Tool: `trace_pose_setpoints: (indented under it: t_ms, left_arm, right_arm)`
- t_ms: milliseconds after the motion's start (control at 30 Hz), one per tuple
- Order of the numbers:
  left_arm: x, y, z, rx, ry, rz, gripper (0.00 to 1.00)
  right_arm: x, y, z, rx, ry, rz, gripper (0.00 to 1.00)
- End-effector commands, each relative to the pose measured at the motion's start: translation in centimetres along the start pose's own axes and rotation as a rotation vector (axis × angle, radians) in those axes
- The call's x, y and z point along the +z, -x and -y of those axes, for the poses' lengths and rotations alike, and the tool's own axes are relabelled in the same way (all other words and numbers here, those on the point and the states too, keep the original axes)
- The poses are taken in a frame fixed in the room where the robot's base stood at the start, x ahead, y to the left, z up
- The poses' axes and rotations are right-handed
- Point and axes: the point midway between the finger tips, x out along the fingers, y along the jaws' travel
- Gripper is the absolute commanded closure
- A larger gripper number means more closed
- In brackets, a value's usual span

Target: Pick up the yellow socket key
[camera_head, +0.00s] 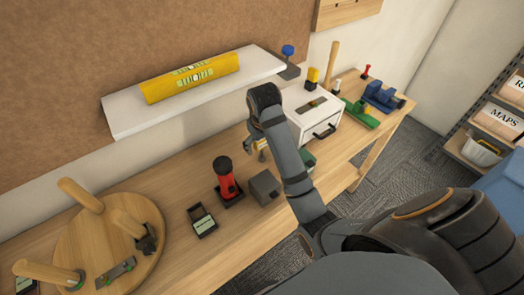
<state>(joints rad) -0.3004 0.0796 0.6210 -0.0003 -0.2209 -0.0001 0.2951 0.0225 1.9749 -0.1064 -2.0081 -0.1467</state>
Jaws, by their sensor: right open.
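A small upright piece with a yellow top (312,76) and dark lower part stands at the back of the white drawer box. My left gripper is out of view.
A white shelf (122,118) holds a yellow level (190,78).

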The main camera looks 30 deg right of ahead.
Motion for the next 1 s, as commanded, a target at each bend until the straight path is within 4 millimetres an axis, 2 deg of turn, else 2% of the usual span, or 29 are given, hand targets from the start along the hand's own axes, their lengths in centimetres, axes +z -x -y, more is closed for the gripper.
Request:
trace_pose_setpoints:
  t_ms: [33,100,300,367,900,1000]
  left_arm:
    - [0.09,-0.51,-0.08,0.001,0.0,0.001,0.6]
    - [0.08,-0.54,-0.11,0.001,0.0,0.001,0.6]
    - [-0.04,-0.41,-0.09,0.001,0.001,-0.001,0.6]
    - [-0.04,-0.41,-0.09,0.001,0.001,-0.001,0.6]
    - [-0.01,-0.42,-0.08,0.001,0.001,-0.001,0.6]
    - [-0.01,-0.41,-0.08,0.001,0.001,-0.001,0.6]
  right_arm:
    - [0.16,-1.28,0.03,0.001,0.001,0.003,0.17]
    - [0.11,-1.98,0.01,0.001,0.001,0.002,0.17]
    - [0.04,-2.01,0.01,0.0,0.0,0.001,0.17]
    - [0.05,-2.01,0.02,0.0,0.0,0.001,0.24]
    - [0.06,-2.02,0.03,0.001,0.0,0.001,0.97]
    - [0.03,-1.99,0.01,0.001,0.0,0.0,0.98]
